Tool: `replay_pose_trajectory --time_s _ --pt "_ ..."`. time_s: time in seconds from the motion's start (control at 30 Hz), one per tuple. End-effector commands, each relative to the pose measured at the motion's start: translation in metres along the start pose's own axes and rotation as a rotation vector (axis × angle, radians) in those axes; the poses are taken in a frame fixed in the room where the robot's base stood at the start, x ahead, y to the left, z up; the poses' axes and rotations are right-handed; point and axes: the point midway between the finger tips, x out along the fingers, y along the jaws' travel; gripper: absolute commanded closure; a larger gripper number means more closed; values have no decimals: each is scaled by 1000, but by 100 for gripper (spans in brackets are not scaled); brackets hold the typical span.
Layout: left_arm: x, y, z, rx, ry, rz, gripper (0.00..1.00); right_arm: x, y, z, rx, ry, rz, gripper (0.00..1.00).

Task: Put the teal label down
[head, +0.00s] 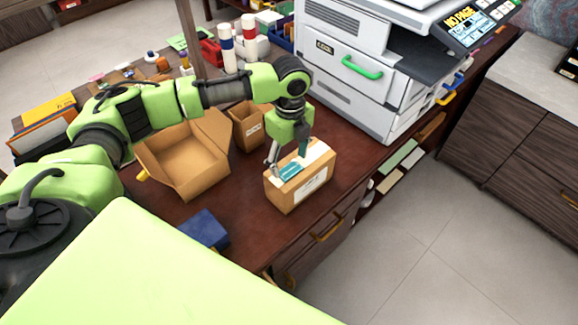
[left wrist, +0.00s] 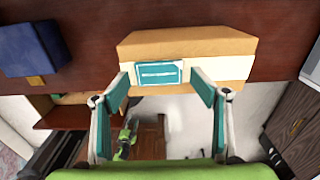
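The teal label (head: 291,171) lies on the top of a cardboard box (head: 285,198) on the desk. In the left wrist view the label (left wrist: 158,74) shows as a teal rectangle with pale print and a light border, against the box (left wrist: 185,47). My left gripper (head: 288,157) is just over the box top. Its teal-padded fingers (left wrist: 160,74) are spread apart, one on each side of the label. I cannot tell whether the fingertips touch the label or box. My right gripper is not in view.
An open empty carton (head: 185,160) and a small open box (head: 247,125) stand behind and left of the labelled box. A blue box (head: 204,229) is near the front edge. A printer (head: 345,75) stands at the back right. Bare desk lies between them.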

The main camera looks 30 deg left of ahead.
Motion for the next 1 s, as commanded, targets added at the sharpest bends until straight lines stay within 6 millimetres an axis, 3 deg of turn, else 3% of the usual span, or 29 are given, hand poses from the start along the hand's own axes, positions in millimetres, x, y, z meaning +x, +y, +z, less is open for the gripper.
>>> replay_pose_trajectory --time_s 0.3,0.5,1.0 --pt "-71 -1 0 0 -1 -5 36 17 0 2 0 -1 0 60" --pt "-98 -1 0 -1 0 -4 36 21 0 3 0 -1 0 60" --pt "-104 0 1 -1 -1 -2 36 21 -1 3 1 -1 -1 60"
